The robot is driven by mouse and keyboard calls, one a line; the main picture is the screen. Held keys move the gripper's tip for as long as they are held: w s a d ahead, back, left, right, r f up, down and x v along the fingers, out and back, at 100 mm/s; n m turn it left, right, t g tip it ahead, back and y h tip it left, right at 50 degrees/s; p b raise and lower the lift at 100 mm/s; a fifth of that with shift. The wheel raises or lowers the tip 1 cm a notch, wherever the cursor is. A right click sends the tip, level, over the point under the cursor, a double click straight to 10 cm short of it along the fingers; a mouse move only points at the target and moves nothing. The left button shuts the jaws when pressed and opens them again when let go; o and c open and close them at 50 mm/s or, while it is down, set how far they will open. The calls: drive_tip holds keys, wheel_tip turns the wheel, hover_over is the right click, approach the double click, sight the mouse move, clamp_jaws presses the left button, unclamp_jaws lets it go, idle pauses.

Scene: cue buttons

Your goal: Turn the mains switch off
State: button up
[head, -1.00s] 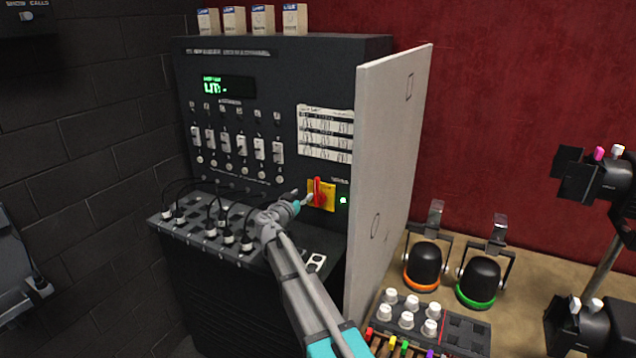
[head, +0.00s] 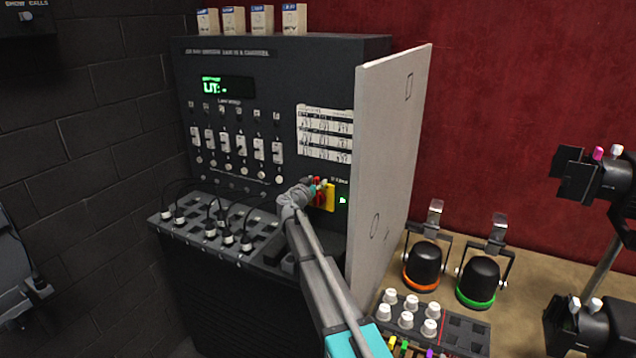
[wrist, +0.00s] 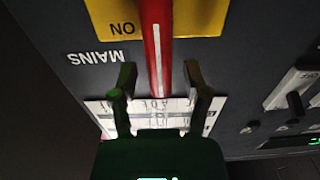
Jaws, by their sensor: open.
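The mains switch has a red handle (head: 319,194) on a yellow plate (head: 330,198), low on the right of the black cabinet front. In the wrist view the red handle (wrist: 157,45) carries a white stripe, and the word ON shows upside down beside it on the yellow plate (wrist: 200,18). The handle was upright in the earlier head view; my gripper now partly hides it. My gripper (head: 317,186) is at the switch. In the wrist view my gripper (wrist: 160,78) is open, with one finger on each side of the handle; I cannot tell whether they touch it.
A white door panel (head: 390,170) stands out from the cabinet just right of the switch. A row of sliders (head: 236,145) and plugged cables (head: 210,220) lie to the left. A paper chart (head: 325,132) is above.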

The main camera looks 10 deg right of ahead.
clamp_jaws()
drive_tip(key=shift+d, duration=0.25)
idle(0.3)
